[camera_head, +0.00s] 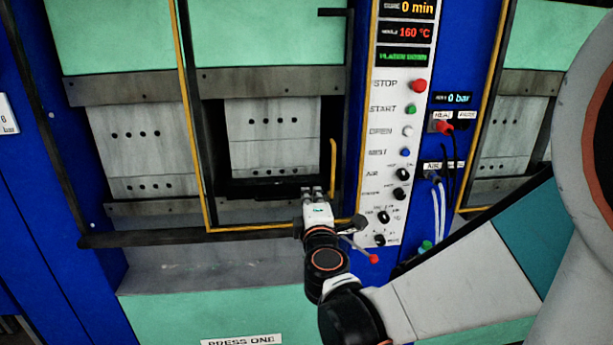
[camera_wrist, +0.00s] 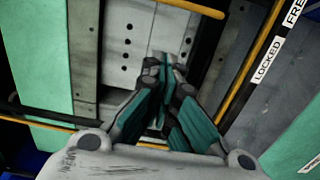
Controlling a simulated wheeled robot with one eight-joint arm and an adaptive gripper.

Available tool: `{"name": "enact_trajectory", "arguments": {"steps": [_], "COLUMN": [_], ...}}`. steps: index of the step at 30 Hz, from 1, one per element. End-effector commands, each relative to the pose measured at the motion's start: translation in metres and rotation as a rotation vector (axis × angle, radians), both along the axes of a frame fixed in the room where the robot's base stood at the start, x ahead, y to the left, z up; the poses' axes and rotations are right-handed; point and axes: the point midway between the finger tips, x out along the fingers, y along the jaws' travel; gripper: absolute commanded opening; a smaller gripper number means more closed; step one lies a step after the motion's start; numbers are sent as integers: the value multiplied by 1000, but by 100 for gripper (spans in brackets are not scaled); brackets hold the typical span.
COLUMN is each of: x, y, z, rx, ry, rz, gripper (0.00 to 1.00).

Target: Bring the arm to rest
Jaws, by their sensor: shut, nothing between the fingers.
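My gripper (camera_head: 312,192) is in front of the middle opening of the press (camera_head: 272,122), near the lower yellow rail, and points toward the press. In the wrist view my gripper (camera_wrist: 168,72) has its dark, teal-padded fingers together with nothing between them. My arm reaches in from the right, bent, with its wrist above the press's lower sill. I cannot tell how far the fingertips are from the plates.
The control panel (camera_head: 400,150) with buttons and knobs stands just right of my gripper. A red-tipped lever (camera_head: 373,258) is close to my wrist. Yellow rails (camera_head: 190,110) frame the opening. A dark bar (camera_head: 180,238) runs below. Hoses (camera_head: 440,205) hang at the right.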

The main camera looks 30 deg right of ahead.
Motion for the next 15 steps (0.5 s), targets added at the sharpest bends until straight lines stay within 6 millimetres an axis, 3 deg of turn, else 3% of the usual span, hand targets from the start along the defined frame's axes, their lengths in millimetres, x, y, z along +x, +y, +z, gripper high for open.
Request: {"name": "enact_trajectory", "arguments": {"steps": [3,10,15], "x": [-13,-20,-35], "y": [4,4,-6], "z": [0,-1,-13], "rx": [0,30,235], "ry": [0,-2,-3], "rz": [0,-10,-81], "gripper": [0,0,0]}}
